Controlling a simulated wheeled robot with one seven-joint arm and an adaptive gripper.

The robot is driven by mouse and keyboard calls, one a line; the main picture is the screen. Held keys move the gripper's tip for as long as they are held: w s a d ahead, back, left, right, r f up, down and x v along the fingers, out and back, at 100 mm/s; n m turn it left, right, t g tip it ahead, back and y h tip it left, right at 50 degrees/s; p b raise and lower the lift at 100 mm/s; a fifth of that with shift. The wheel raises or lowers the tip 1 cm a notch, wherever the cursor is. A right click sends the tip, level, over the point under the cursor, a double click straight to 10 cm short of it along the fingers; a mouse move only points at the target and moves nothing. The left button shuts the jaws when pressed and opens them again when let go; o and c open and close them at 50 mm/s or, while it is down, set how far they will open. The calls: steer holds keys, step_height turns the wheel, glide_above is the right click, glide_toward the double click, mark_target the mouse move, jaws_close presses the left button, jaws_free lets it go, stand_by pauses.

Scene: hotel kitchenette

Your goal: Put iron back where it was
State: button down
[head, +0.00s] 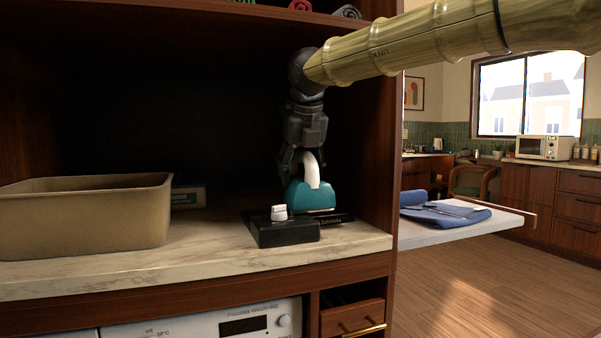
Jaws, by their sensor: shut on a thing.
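My gripper (301,160) reaches down into the open cabinet niche and is shut on the iron (311,196). The iron has a teal body and a white arched handle, and the gripper's fingers are at that handle. The iron is at the right part of the marble shelf, just behind a black box-like base (286,233) with a small white knob-like part on top. A flat dark piece with small lettering lies beside this base, below the iron. I cannot tell whether the iron touches it or hangs slightly above.
A tan bin (84,218) stands at the left of the marble shelf (195,246), with a small teal box (188,196) behind it. The niche's right wall (372,150) is close to the iron. Outside, folded blue cloth (440,212) lies on a white board. The shelf between bin and base is clear.

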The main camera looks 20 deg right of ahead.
mark_target(305, 184)
steer(key=shift+c, duration=2.4)
jaws_free()
steer(key=shift+f, duration=0.15)
steer(key=shift+s+r, duration=0.1)
steer(key=shift+r, duration=0.35)
steer(key=s, duration=0.2)
steer(key=s+p, duration=0.1)
steer(key=s, duration=0.1)
steer(key=shift+s+a+r, duration=0.1)
steer(key=shift+a+r, duration=0.15)
steer(key=shift+r, duration=0.1)
steer(key=shift+s+a+f, duration=0.15)
steer(key=shift+s, duration=0.4)
steer(key=shift+s+a+p, duration=0.2)
steer(key=shift+s+p, duration=0.2)
steer(key=shift+s, duration=1.4)
steer(key=shift+s+a+p, duration=0.2)
steer(key=shift+s+p, duration=0.15)
steer(key=shift+s, duration=1.4)
